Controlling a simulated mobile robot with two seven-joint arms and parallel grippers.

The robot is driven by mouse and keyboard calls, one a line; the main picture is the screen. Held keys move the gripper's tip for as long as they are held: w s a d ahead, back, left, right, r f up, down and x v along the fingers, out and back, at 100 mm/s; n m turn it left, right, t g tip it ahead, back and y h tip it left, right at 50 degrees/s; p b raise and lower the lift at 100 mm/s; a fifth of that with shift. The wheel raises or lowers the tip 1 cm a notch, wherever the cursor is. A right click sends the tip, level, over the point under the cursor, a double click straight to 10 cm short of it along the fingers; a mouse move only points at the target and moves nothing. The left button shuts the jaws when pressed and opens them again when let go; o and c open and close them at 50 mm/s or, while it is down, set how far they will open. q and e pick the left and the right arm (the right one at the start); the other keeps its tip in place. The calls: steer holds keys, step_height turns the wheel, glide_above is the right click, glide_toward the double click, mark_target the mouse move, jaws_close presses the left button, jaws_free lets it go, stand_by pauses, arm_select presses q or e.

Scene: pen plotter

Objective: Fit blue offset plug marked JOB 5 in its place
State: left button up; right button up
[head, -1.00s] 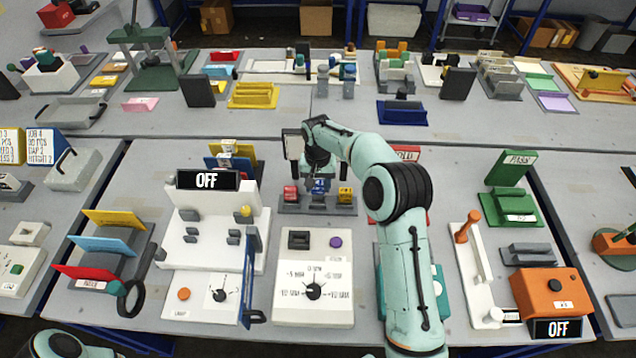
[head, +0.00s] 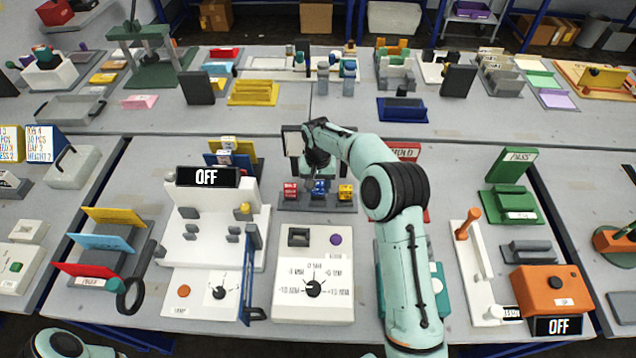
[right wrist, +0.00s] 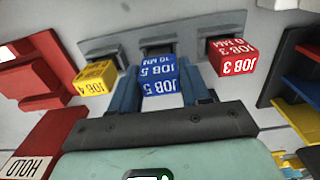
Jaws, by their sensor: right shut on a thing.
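The blue plug marked JOB 5 (head: 319,189) is at the middle slot of a grey rack (head: 290,207). In the right wrist view the blue plug (right wrist: 158,74) sits between the two fingers of my right gripper (right wrist: 160,95), which is shut on it. From above, my right gripper (head: 318,178) reaches down to it. I cannot tell whether the plug is clear of the rack. A white panel (head: 335,262) with a dark square recess (head: 299,236), a purple button and a black dial stands in front of the rack. My left gripper is out of view.
A red JOB 3 plug (head: 290,190) and a yellow JOB 4 plug (head: 345,192) stand close on either side of the blue one. A red HOLD sign (head: 404,152) stands behind my right arm.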

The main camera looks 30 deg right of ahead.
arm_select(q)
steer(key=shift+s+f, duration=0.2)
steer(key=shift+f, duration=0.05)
arm_select(e)
steer(key=shift+f, duration=0.95)
steer(key=o, duration=1.1)
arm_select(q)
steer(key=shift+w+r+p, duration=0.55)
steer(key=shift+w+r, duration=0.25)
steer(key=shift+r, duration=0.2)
arm_select(e)
step_height(320, 180, up, 13)
steer(key=shift+r, duration=0.2)
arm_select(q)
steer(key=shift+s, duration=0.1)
arm_select(e)
steer(key=shift+f, duration=0.1)
